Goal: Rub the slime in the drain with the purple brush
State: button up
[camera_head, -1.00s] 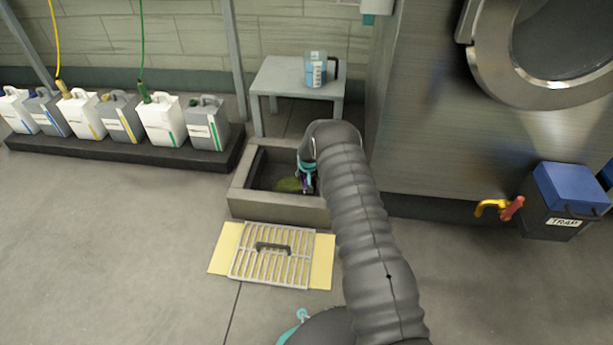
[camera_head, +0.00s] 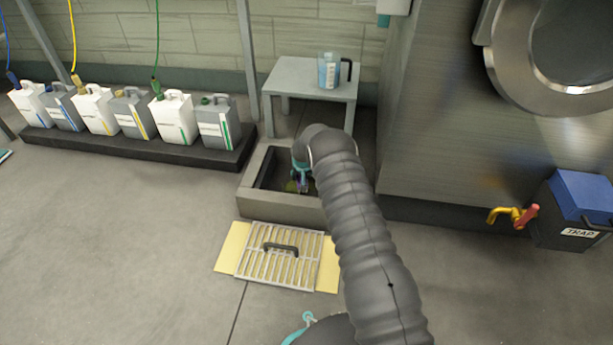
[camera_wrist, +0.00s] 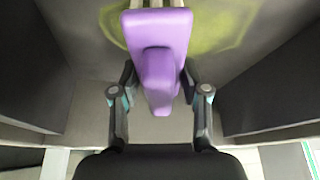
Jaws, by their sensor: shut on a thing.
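The purple brush (camera_wrist: 158,42) is in my gripper (camera_wrist: 160,92), which is shut on its handle in the wrist view. The brush's pale bristle end lies at the top of that view, over the slime. The slime (camera_wrist: 225,25) is a yellow-green smear on the drain floor around the brush head. In the head view my gripper (camera_head: 302,180) reaches down inside the square drain (camera_head: 280,208), and my arm hides the drain's right part. A little slime (camera_head: 291,187) shows left of my gripper. I cannot tell whether the bristles touch it.
A slatted grate (camera_head: 280,262) with a dark handle lies on a yellow mat (camera_head: 231,248) in front of the drain. A grey table (camera_head: 300,83) with a jug (camera_head: 328,70) stands behind. Several canisters (camera_head: 175,118) line the left; a trap box (camera_head: 570,210) is at right.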

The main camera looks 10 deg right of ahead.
jog(key=shift+w+a+f, duration=0.1)
jog(key=shift+w+a, duration=0.15)
jog(key=shift+a, duration=0.55)
jog(key=shift+w+a+r, duration=0.1)
jog(key=shift+w+a, duration=0.1)
jog(key=shift+a, duration=0.55)
jog(key=shift+w+a+f, duration=0.1)
jog(key=shift+w+a, duration=0.15)
jog(key=shift+a, duration=0.55)
jog(key=shift+w+a, duration=0.3)
jog(key=shift+a, duration=0.6)
jog(key=shift+w+a, duration=0.3)
jog(key=shift+a, duration=0.55)
jog(key=shift+s+a+p, duration=0.2)
jog(key=shift+s+p, duration=0.3)
jog(key=shift+s, duration=0.2)
jog(key=shift+s+d+p, duration=0.2)
jog(key=shift+s+d, duration=0.1)
jog(key=shift+d, duration=0.6)
jog(key=shift+s+d+p, duration=0.15)
jog(key=shift+s+d, duration=0.15)
jog(key=shift+d, duration=0.55)
jog(key=shift+s+d, duration=0.25)
jog(key=shift+d, duration=0.65)
jog(key=shift+s+d, duration=0.25)
jog(key=shift+d, duration=0.65)
